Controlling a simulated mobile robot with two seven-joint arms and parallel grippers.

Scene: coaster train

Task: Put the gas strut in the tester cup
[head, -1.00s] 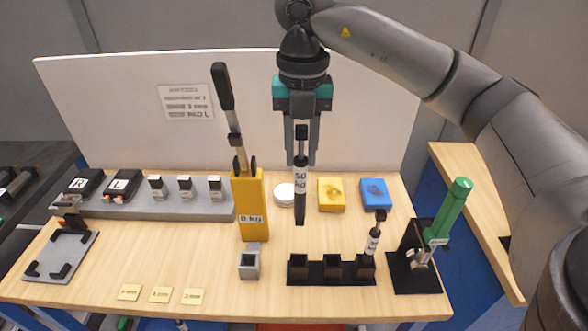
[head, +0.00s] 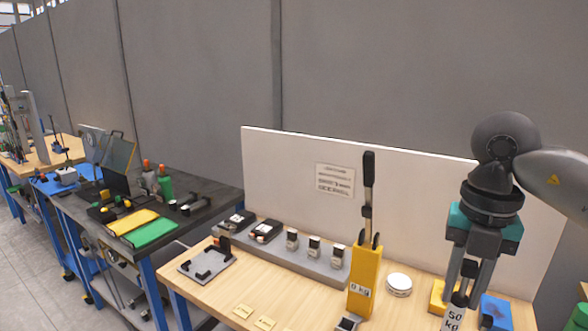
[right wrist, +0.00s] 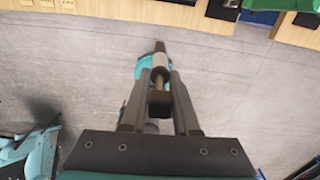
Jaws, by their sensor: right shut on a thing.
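My right gripper (head: 466,283) is shut on the gas strut (head: 455,314), a black rod with a white "50 kg" label, hanging upright and cut off by the bottom edge of the head view. In the right wrist view the strut (right wrist: 160,103) lies between the fingers of the right gripper (right wrist: 160,85). The yellow tester (head: 362,285) reads "0 kg" and has a black lever standing up. The grey tester cup (head: 347,323) stands in front of it, partly cut off by the bottom edge. The strut is to the right of the cup, apart from it. My left gripper is not in view.
A white disc (head: 398,284) lies between tester and gripper. A blue block (head: 496,310) and a partly hidden yellow block (head: 437,296) lie near the gripper. A white panel (head: 300,170) stands behind. A grey rack (head: 320,263) and a fixture plate (head: 206,262) are at left.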

